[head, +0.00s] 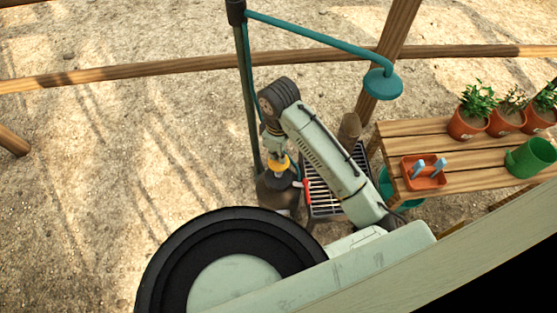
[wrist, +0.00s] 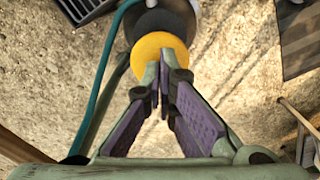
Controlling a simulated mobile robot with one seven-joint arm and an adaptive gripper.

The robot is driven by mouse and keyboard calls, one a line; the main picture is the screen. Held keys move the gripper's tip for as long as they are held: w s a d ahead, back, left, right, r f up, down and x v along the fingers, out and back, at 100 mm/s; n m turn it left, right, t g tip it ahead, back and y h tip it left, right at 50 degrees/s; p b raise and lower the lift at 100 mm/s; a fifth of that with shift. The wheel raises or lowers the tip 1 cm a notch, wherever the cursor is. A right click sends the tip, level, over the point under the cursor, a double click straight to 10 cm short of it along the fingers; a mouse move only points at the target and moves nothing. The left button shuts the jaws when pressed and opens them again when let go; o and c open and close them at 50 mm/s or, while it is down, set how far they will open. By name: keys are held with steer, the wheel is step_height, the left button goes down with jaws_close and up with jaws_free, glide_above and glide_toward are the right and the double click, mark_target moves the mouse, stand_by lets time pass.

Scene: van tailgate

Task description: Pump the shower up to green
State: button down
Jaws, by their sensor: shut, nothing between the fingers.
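The shower has a dark post (head: 247,100), a teal overhead arm (head: 320,38) and a round teal shower head (head: 382,84). At the post's foot stands a dark rounded base (head: 276,192). A yellow round pump top (head: 280,164) shows above it; the wrist view shows this yellow disc (wrist: 160,44) with a black part beyond it. My gripper (wrist: 163,66) is shut and empty, with its fingertips over the yellow disc's near edge. I cannot tell whether they touch it. No gauge or green mark is readable; my arm hides part of the base.
A slatted grate (head: 322,185) lies right of the base. A wooden bench (head: 440,140) at right holds potted plants (head: 505,118), an orange tray (head: 424,176) and a green watering can (head: 530,158). A teal hose (wrist: 98,80) runs beside the pump.

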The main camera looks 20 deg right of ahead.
mark_target(278, 165)
steer(key=shift+f, duration=0.1)
steer(key=shift+f+b, duration=2.6)
steer(key=shift+f, duration=0.2)
steer(key=shift+r+p, duration=2.25)
steer(key=shift+r, duration=0.65)
step_height(278, 165, up, 6)
steer(key=p, duration=0.5)
steer(key=shift+r, duration=0.1)
